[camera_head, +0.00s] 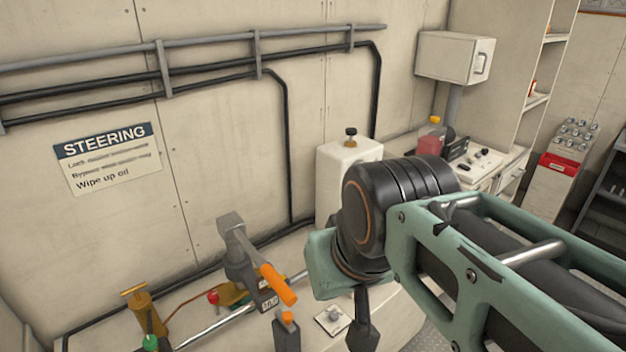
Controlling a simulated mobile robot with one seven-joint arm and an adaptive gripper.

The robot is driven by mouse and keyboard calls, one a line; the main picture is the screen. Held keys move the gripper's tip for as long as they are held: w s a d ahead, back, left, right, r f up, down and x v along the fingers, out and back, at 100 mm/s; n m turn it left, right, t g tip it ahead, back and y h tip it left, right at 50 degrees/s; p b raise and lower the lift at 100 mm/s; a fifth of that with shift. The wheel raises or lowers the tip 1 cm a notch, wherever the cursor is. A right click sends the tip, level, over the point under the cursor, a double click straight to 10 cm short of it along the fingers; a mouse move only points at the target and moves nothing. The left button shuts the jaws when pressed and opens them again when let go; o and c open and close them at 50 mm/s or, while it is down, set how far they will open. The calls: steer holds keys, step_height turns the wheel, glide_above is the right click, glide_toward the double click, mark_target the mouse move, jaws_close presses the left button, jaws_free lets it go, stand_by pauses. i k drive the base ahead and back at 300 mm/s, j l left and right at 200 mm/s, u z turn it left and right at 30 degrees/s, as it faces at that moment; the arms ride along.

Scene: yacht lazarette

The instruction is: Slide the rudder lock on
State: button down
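A grey block-like fitting with an orange handle (278,284) stands on the pale bench at lower centre. It may be the rudder lock, but I cannot tell for sure. A silver rod (216,327) runs slantwise along the bench and passes behind or through the fittings there; their exact contact is hidden. My arm comes in from the right. The dark part hanging below its wrist, which seems to be my gripper (363,328), is right of the orange handle and apart from it in the picture. Its fingers are not clear, and nothing held is visible.
A brass fitting (147,315), a red knob (213,297), a green knob (150,343) and a dark orange-topped piece (286,331) crowd the bench. A white tank (340,170) stands behind my wrist. A steering sign (107,158) and pipes are on the wall.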

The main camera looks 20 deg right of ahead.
mark_target(286, 318)
steer(key=k+l+z, duration=0.1)
steer(key=l, duration=0.35)
steer(key=k+l, duration=0.1)
steer(key=l, duration=0.35)
steer(key=k+l+z, duration=0.15)
steer(key=l, duration=0.3)
